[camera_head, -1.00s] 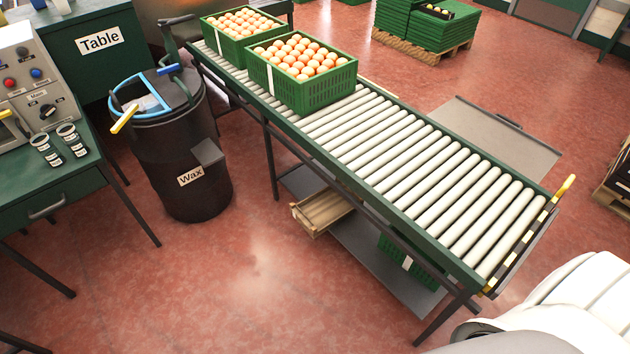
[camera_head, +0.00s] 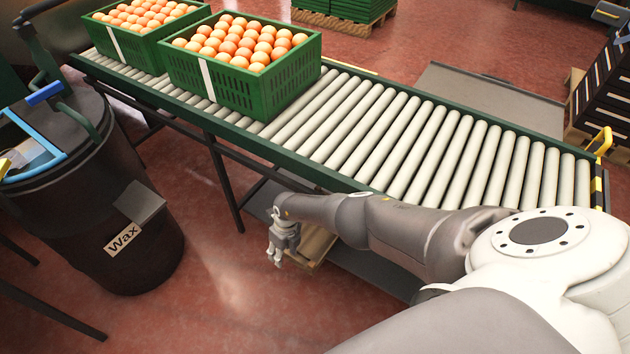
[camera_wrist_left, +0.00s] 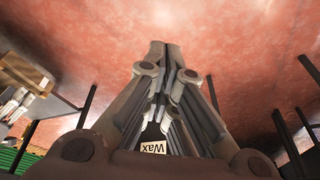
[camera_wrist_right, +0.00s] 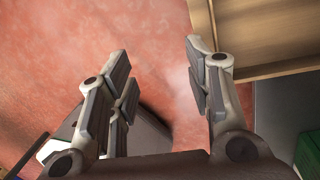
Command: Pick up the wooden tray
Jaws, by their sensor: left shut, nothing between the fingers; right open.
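The wooden tray (camera_head: 318,246) is on the lower shelf under the roller conveyor, jutting past its near edge. My right arm hides much of it in the head view. My right gripper (camera_head: 278,258) hangs just left of the tray. In the right wrist view my right gripper (camera_wrist_right: 158,55) is open and empty, with the tray's wooden edge (camera_wrist_right: 265,35) beyond its right finger. In the left wrist view my left gripper (camera_wrist_left: 163,46) is shut and empty. The tray (camera_wrist_left: 22,68) shows there at the upper left, well away from it. My left gripper is out of the head view.
The black Wax barrel (camera_head: 85,190) stands on the left. Conveyor legs (camera_head: 226,180) flank the shelf. Red floor in front of the shelf is free.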

